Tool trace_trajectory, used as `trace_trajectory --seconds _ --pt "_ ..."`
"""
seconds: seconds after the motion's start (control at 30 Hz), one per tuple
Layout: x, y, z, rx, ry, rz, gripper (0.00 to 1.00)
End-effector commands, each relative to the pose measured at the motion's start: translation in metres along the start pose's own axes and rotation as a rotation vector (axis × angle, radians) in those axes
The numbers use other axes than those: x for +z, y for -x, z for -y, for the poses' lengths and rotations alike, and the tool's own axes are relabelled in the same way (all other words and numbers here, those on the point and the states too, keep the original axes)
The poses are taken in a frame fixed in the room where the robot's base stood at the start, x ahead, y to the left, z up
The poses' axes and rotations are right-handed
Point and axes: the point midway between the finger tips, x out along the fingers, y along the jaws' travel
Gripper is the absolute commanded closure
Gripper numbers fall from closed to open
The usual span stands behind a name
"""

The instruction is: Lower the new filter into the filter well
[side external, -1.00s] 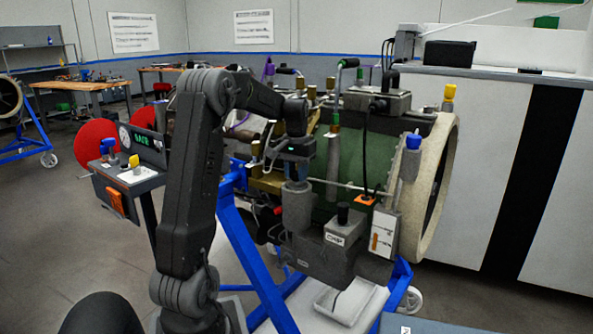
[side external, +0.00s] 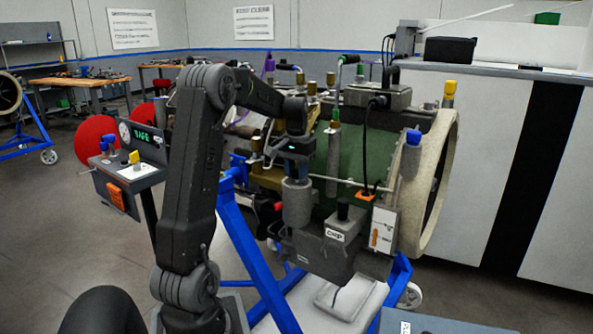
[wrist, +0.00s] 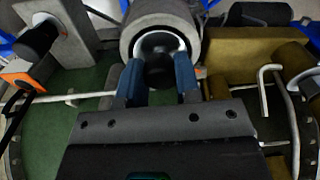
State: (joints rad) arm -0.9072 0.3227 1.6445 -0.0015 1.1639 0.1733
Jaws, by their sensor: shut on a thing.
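My gripper (side external: 297,174) points down at the top of the grey cylindrical filter well (side external: 297,206) on the front of the turbine. In the wrist view, the two blue fingers of my gripper (wrist: 158,76) are shut on the dark knob of the new filter (wrist: 159,72). A pale round part of the filter shows inside the ring-shaped rim of the well (wrist: 158,17). The filter appears at least partly within the opening. Its lower part is hidden, so its depth cannot be told.
A grey box labelled CHIP (side external: 335,236) with a black knob sits right of the well. A thin metal rail and a black cable (side external: 366,150) run close by. The green turbine casing (side external: 345,150) rests on a blue stand (side external: 247,245). A white tray (side external: 352,297) lies below.

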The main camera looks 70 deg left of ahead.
Motion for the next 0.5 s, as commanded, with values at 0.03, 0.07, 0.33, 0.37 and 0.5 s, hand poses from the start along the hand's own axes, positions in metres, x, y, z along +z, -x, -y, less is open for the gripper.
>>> trace_trajectory --seconds 0.03,0.07,0.33,0.37,0.5 --pt "0.0016 -0.0087 0.0 0.001 0.0 0.016 1.0" --pt "0.0016 -0.0087 0.0 0.0 0.0 0.016 1.0" --pt "0.0015 -0.0079 0.0 0.0 0.0 0.015 0.57" --pt "0.0015 -0.0075 0.0 0.0 0.0 0.014 0.54" --pt "0.0013 -0.0062 0.0 0.0 0.0 0.012 0.41"
